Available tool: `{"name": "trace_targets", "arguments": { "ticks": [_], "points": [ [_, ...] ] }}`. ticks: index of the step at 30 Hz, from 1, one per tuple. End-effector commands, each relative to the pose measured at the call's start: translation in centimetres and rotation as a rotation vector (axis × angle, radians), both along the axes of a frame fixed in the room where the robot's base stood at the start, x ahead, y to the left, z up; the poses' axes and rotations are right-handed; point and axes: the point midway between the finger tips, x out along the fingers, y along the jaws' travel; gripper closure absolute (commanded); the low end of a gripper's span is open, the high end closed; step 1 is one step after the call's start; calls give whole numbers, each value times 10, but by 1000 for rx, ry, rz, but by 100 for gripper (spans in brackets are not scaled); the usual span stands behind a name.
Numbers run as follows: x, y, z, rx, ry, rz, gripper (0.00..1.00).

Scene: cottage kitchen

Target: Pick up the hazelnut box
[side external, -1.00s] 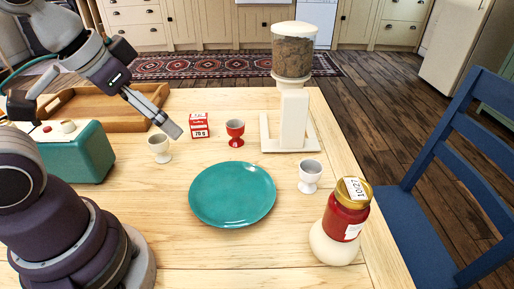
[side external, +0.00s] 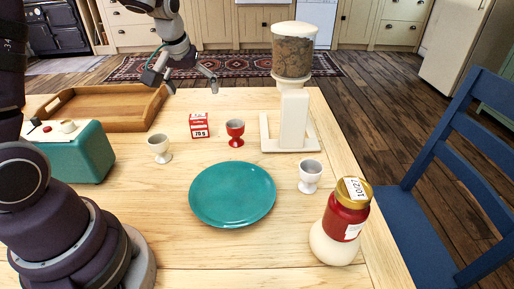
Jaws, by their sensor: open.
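A small red and white box marked "70 g" (side external: 199,125) stands upright on the wooden table, left of a red egg cup; its hazelnut label is too small to read. My gripper (side external: 194,86) is open and empty, above and behind the box, with its fingers spread apart to either side. It is apart from the box.
A red egg cup (side external: 235,132) stands close to the box's right. A white egg cup (side external: 159,148), teal toaster (side external: 78,155) and wooden tray (side external: 140,117) lie left. A cereal dispenser (side external: 293,115), teal plate (side external: 232,194), another egg cup (side external: 310,176) and jar (side external: 341,222) occupy the rest.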

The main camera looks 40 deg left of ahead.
Motion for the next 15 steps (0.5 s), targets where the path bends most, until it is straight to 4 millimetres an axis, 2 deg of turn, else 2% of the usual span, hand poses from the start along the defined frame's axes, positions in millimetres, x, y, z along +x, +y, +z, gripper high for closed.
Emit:
{"name": "trace_targets", "arguments": {
  "ticks": [1,4,15],
  "points": [
    [6,14,-15,1,15,55,15],
    [13,36,-36,8,23,140,15],
    [27,60,-91,11,27,179,15]
  ]
}}
